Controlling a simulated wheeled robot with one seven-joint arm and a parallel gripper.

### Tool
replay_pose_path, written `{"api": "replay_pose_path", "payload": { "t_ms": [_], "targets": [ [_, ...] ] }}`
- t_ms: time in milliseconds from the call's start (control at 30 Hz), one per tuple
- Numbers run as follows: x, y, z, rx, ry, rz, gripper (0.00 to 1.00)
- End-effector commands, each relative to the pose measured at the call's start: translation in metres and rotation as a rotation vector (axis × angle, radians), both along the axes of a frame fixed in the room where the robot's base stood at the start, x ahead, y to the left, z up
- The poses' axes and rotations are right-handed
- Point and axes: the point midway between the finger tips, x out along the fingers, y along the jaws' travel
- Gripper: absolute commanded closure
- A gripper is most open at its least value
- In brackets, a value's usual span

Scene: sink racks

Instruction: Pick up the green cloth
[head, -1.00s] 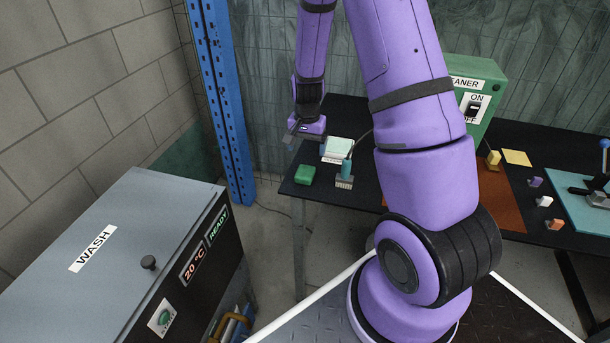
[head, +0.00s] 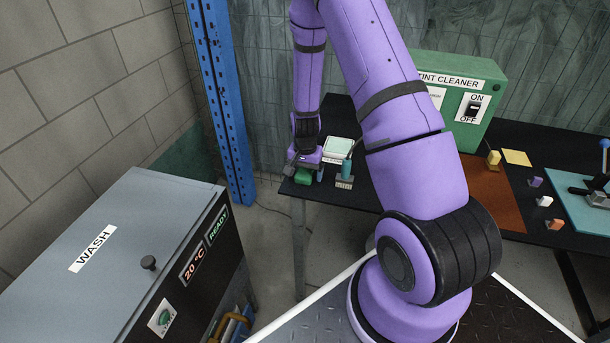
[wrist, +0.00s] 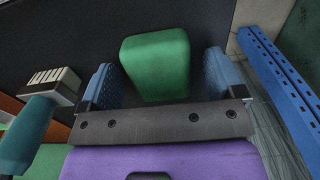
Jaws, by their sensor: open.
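The green cloth (wrist: 158,64) is a folded, rounded block lying on the black table near its left end. In the head view the cloth (head: 303,176) shows just below my gripper (head: 304,163), which partly covers it. In the wrist view my gripper (wrist: 160,84) is open, with one blue finger pad on each side of the cloth. The cloth lies between and beyond the fingers, with a gap visible at each side. I cannot tell how far above the table the fingertips are.
A blue post (head: 222,100) rises left of the table. The grey wash machine (head: 125,250) stands front left.

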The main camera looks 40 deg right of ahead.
Motion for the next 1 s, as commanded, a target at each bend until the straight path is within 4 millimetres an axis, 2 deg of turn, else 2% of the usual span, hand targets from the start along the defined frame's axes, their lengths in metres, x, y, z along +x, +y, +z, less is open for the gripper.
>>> {"api": "replay_pose_path", "payload": {
  "t_ms": [233, 267, 467, 500, 800, 1000],
  "targets": [
    [0.000, 0.000, -0.002, 0.000, 0.000, 0.000, 0.12],
    [0.000, 0.000, -0.002, 0.000, 0.000, 0.001, 0.16],
    [0.000, 0.000, -0.001, 0.001, -0.001, 0.001, 0.62],
    [0.000, 0.000, -0.001, 0.001, -0.001, 0.001, 0.65],
    [0.000, 0.000, 0.000, 0.000, -0.001, 0.001, 0.65],
    [0.001, 0.000, 0.014, -0.001, -0.003, 0.001, 0.65]
  ]
}}
